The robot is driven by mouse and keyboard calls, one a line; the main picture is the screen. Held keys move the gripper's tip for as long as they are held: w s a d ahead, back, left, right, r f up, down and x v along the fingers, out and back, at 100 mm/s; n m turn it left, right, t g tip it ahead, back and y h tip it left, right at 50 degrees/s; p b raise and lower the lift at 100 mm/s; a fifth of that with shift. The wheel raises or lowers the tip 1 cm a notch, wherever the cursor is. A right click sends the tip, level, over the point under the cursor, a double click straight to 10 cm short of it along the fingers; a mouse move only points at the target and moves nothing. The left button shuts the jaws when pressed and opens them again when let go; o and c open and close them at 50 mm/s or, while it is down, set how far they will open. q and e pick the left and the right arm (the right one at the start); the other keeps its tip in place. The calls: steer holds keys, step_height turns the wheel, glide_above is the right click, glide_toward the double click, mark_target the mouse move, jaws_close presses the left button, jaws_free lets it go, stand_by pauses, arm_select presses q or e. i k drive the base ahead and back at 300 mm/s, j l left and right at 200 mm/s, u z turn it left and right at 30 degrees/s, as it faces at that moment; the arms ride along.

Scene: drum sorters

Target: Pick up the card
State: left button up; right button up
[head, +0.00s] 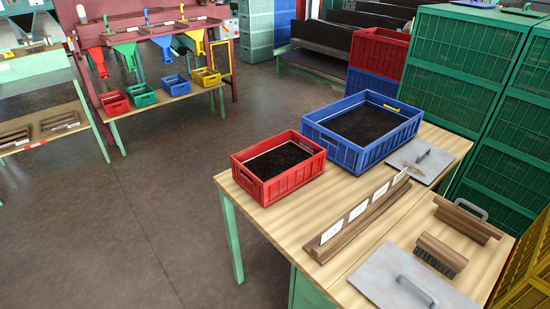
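Several small white cards stand upright in a long wooden holder (350,231) on the wooden table (290,219) in the head view. The front card (332,231) is nearest the left end. A second card (357,211) and a third card (381,190) stand further along the holder. What looks like another card (400,176) is at the far end, seen almost edge-on. The print on the cards is too small to read. Neither of my grippers is in view.
A red crate (238,171) and a blue crate (372,155) with dark contents stand behind the holder. A flat metal plate with a handle (378,274), a brush (441,255) and a wooden block with a handle (466,224) lie to its right. Green crates (458,65) are stacked behind.

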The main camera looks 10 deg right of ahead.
mark_target(359, 211)
steer(key=k+l+z, duration=0.2)
steer(key=k+l, duration=0.15)
steer(key=l, duration=0.25)
steer(key=k+l+z, duration=0.1)
steer(key=l, duration=0.25)
steer(key=k+l, duration=0.2)
steer(key=l+z, duration=0.05)
steer(key=l, duration=0.05)
